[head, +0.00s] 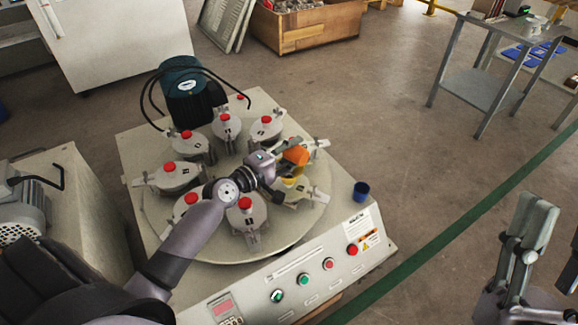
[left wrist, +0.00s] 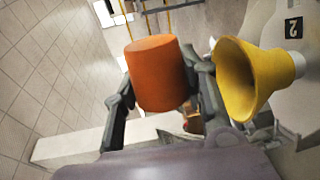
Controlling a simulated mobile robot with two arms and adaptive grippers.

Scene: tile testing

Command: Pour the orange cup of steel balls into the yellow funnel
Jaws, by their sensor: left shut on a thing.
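The orange cup (head: 296,155) is held in my left gripper (head: 284,162), above the round plate of the machine. In the left wrist view the cup (left wrist: 158,75) sits between the two fingers, which are shut on it. The yellow funnel (head: 291,180) is just below the cup in the head view. In the left wrist view the funnel (left wrist: 245,80) is beside the cup on the right, its wide mouth towards the cup. The steel balls are not visible. My right gripper (head: 548,245) is at the lower right edge, partly cut off, its fingers apart and empty.
The machine's round plate (head: 285,232) carries several grey pots with red knobs around my left arm. A dark motor (head: 190,92) stands behind them. A control panel with buttons runs along the front.

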